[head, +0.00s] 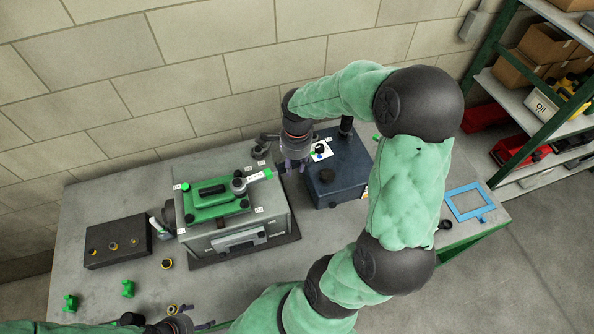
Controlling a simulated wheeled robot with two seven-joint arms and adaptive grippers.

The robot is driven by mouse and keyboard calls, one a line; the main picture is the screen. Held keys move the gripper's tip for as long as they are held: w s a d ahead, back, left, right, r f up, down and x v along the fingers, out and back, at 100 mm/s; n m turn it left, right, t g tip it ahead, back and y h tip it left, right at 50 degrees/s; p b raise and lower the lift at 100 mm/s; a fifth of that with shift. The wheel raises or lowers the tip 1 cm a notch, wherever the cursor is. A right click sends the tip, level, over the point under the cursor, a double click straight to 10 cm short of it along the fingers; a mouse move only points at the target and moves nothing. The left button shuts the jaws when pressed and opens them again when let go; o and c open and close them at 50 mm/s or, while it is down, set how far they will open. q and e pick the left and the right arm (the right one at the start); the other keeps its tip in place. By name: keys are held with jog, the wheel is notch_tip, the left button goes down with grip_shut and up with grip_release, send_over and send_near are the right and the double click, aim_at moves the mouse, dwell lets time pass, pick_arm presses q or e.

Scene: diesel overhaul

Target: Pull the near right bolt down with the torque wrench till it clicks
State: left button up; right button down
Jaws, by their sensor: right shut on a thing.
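A green cover (207,207) with a black handle lies on top of a grey engine block (262,225). The torque wrench (239,186) has its round grey head over the right side of the cover. Its light shaft and green part (266,173) point up and right toward my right gripper. The bolt under the wrench head is hidden. My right gripper (294,166) points down beside the block's right side, shut on the wrench's handle end; the grip itself is small and partly hidden. My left gripper (197,317) is at the bottom edge, low over the bench, open and empty.
A dark blue box (338,178) stands right of the block, with a white card on it. A black tray (117,242) with several rings is at the left. Green clips (128,288) lie front left. A blue frame (468,202) lies on the right. The wall is behind.

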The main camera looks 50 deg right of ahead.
pick_arm(q)
jog(key=shift+r, duration=0.15)
notch_tip(320, 180, down, 2)
jog(key=shift+b, duration=0.85)
jog(key=shift+r, duration=0.2)
jog(key=shift+f, duration=0.35)
jog(key=shift+f+b, duration=0.5)
jog(key=shift+b, duration=0.1)
pick_arm(e)
jog(key=w+d+f+n, duration=0.1)
jog(key=w+f+n, duration=0.3)
jog(key=w+f, duration=0.2)
jog(key=shift+d+f, duration=0.35)
jog(key=shift+f, duration=0.2)
pick_arm(q)
jog(key=shift+w+f, duration=0.1)
jog(key=shift+f, duration=0.05)
pick_arm(e)
jog(key=shift+s+a+f, duration=0.1)
jog(key=shift+s+f, duration=0.05)
jog(key=shift+s, duration=0.4)
pick_arm(q)
jog(key=shift+f, duration=0.1)
pick_arm(e)
jog(key=shift+s+a, duration=0.1)
jog(key=shift+s, duration=0.35)
pick_arm(q)
jog(key=shift+b, duration=0.35)
pick_arm(e)
jog(key=shift+s+f, duration=0.1)
